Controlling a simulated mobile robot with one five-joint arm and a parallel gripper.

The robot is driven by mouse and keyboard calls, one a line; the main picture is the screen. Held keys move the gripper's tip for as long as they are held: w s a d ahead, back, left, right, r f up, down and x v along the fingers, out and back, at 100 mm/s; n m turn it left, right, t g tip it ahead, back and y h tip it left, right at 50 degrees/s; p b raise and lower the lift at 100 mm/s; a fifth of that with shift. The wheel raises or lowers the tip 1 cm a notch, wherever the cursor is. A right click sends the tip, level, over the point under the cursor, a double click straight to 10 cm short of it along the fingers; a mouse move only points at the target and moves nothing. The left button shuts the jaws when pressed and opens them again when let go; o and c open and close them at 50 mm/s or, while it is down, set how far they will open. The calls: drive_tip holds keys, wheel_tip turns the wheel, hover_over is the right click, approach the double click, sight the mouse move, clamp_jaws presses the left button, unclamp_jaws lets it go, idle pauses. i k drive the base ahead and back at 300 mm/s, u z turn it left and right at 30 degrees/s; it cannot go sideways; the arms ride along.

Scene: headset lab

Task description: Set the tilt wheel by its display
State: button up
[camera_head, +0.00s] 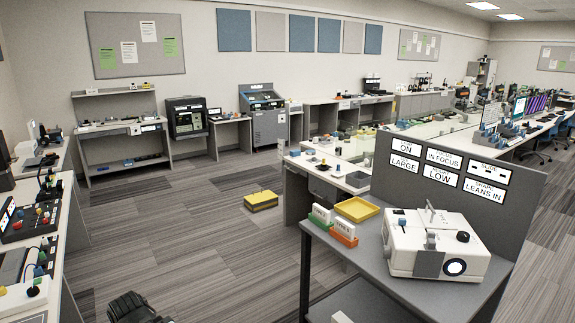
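A white projector-like device (436,245) stands on a grey table at the right. Its round lens (456,267) glows, and a black knob (463,236) sits on its upper right. I cannot make out which part is the tilt wheel. The display panel (448,172) stands upright behind the device. A black jointed part (135,308), seemingly of my arm, shows at the bottom left, well apart from the device. No fingertips can be made out on it.
A yellow tray (357,209) and card boxes (334,224) share the grey table (375,268). A yellow stack (261,200) lies on the floor. More benches line the back wall.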

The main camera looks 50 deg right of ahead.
sight(386, 250)
drive_tip(key=z, duration=2.6)
